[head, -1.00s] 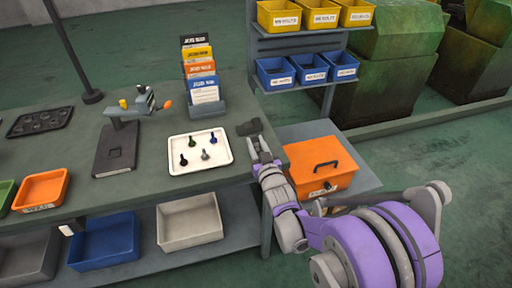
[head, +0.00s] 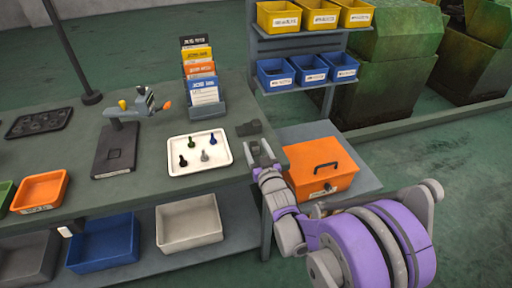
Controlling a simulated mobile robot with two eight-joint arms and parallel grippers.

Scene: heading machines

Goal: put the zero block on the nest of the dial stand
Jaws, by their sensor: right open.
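A small dark grey block (head: 249,128), probably the zero block, lies on the bench near its right end, to the right of the white tray. The dial stand (head: 118,140) stands left of the tray, with a flat dark base, an arm, a yellow part and an orange knob. A small lighter spot on its base may be the nest (head: 114,153); it looks empty. My right gripper (head: 261,148) is open and empty, just in front of the block and apart from it in the picture. My left gripper is out of view.
The white tray (head: 174,168) holds several small coloured pieces. A card rack (head: 207,110) stands behind it. An orange lidded box (head: 320,175) sits right of my right gripper. A black tray (head: 40,122) and orange bin (head: 40,190) lie left. The bench between stand and white tray is clear.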

